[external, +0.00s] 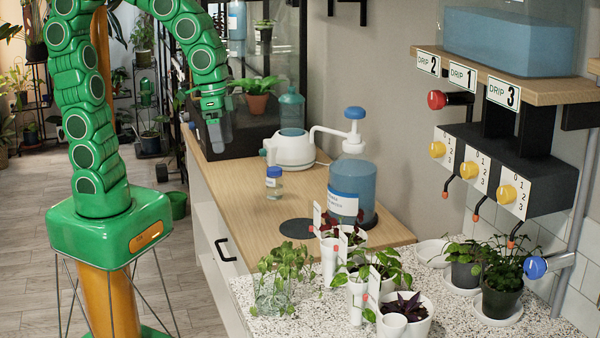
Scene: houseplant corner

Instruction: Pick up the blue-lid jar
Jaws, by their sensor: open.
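The blue-lid jar (274,183) is a small clear jar with a blue lid and a pale label. It stands upright on the wooden counter (222,175), in front of a white kettle-like vessel. My gripper (216,137) hangs from the green arm, up and to the left of the jar, near the dark cabinet. It points down, is open and appears empty. It is clear of the jar.
A white kettle-like vessel (290,149) stands behind the jar. A large blue pump bottle (352,185) stands to the right, and a dark round mat (298,228) lies in front. Several potted plants crowd the speckled counter (255,318). A potted plant (257,103) is behind my gripper.

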